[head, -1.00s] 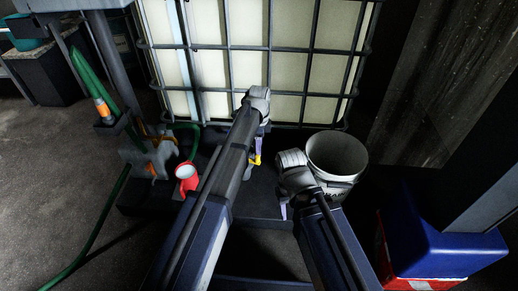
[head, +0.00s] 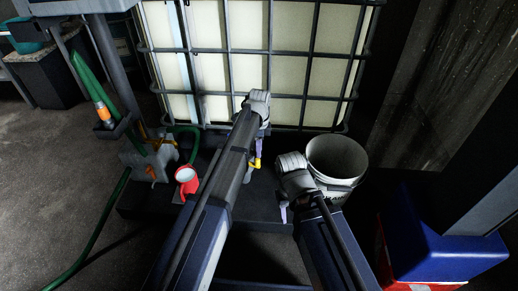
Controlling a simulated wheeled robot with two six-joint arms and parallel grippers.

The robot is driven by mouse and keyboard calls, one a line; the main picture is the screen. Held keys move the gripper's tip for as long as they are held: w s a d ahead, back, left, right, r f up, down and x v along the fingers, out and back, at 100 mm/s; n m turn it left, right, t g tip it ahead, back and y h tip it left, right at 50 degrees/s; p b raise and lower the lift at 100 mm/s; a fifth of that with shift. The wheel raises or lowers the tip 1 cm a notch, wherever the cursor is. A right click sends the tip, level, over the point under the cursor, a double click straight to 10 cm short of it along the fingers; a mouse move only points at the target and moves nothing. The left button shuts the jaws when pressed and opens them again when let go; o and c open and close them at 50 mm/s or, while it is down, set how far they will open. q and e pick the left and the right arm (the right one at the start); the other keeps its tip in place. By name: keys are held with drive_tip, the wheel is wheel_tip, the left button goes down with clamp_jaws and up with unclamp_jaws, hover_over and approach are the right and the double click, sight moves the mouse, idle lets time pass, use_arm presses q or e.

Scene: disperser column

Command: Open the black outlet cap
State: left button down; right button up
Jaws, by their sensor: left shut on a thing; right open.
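The large caged tank (head: 270,60) stands at the back. My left arm reaches to the foot of its cage, and a yellow part (head: 255,163) shows beside the arm. My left gripper (head: 261,146) is at the tank's outlet; only a bit of its purple fingers shows. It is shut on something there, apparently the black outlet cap. The cap itself is hidden behind my arm and in dark shade, so its state cannot be seen. My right gripper (head: 284,214) is open and points down over the dark platform, to the right of the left arm, with nothing visible in it.
A white bucket (head: 337,178) stands close to the right of my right wrist. A red and white jug (head: 187,180) is left of my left arm. A green hose (head: 95,228) and grey pump (head: 150,160) are farther left. A blue-lidded red cooler (head: 440,250) is at lower right.

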use_arm(q)
drive_tip(key=shift+w, duration=0.1)
idle(0.7)
drive_tip(key=shift+w+r+g, duration=0.35)
drive_tip(key=shift+w+g, duration=0.15)
drive_tip(key=shift+g, duration=0.3)
drive_tip(key=g, duration=0.2)
drive_tip(key=shift+r+g, duration=0.3)
drive_tip(key=shift+r, duration=0.1)
drive_tip(key=c, duration=0.6)
unclamp_jaws()
drive_tip(key=shift+w, duration=0.1)
drive_tip(key=shift+c, duration=0.2)
drive_tip(key=shift+r, duration=0.1)
